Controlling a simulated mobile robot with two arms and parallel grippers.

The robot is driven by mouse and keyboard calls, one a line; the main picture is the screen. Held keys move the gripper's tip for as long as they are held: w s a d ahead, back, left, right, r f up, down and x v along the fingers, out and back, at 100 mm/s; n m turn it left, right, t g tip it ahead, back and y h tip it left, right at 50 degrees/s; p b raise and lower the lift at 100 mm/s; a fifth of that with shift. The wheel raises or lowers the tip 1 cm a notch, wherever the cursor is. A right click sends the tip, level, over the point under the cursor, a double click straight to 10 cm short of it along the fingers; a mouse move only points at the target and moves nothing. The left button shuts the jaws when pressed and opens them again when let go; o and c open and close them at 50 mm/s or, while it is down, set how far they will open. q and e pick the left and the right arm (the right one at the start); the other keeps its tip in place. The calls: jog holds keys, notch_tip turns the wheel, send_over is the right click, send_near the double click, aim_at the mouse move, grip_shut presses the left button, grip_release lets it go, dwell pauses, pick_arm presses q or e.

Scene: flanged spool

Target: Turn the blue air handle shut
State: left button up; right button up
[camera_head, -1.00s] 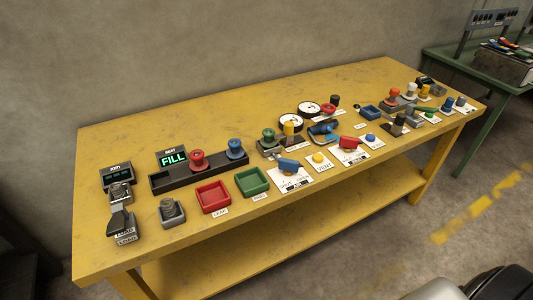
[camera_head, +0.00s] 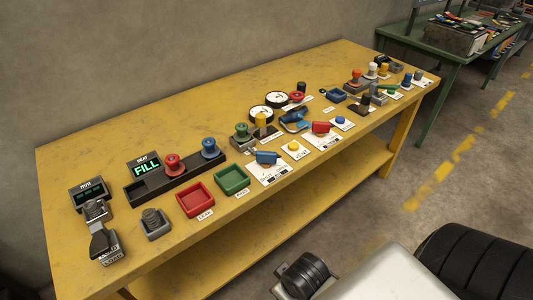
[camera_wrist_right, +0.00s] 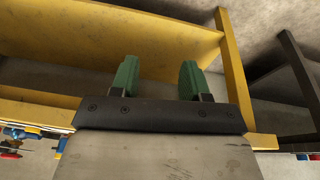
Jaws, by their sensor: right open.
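Small bench items show at the lower left of that view. My left gripper is not in view.
Two round gauges (camera_head: 268,114) stand behind. The floor in front of the bench is partly clear.

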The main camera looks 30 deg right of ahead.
jog(key=w+d+r, duration=0.3)
jog(key=r, duration=0.2)
jog(key=n+y, duration=0.4)
jog(key=n, duration=0.4)
send_near(267, 152)
jog(key=shift+h, duration=0.3)
jog(key=x, duration=1)
jog(key=shift+a+f, duration=0.2)
jog(key=shift+a, duration=0.2)
grip_shut()
